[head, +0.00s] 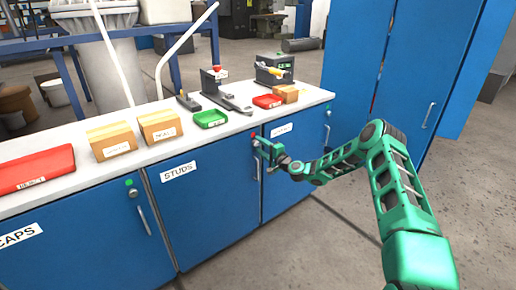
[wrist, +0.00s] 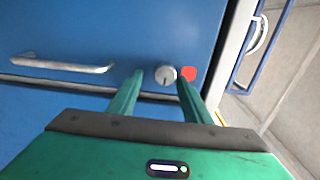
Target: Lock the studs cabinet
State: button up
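The studs cabinet (head: 200,215) is a blue door under the white counter, with a STUDS label (head: 178,172). My gripper (head: 262,149) is at the door's upper right corner, hiding part of the lock area. In the wrist view, the round silver lock knob (wrist: 166,75) shows a slot, and a red indicator (wrist: 189,73) is beside it. My gripper (wrist: 162,82) is open there, one finger on each side of the knob. The fingers look apart from the knob, but touching cannot be told. The right finger partly overlaps the indicator. The door's handle (wrist: 62,64) is to the left.
The caps cabinet (head: 75,245) is at left, its indicator (head: 129,182) green. Another blue cabinet (head: 290,165) is to the right. The counter (head: 225,137) holds boxes, a red tray (head: 35,168), a green bin (head: 210,118) and tools. Open floor lies at right.

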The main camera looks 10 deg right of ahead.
jog(key=shift+a+r, duration=0.15)
jog(key=shift+a, duration=0.15)
jog(key=shift+s, duration=0.2)
jog(key=v, duration=1)
jog(key=shift+d, duration=0.3)
jog(key=shift+s, duration=0.15)
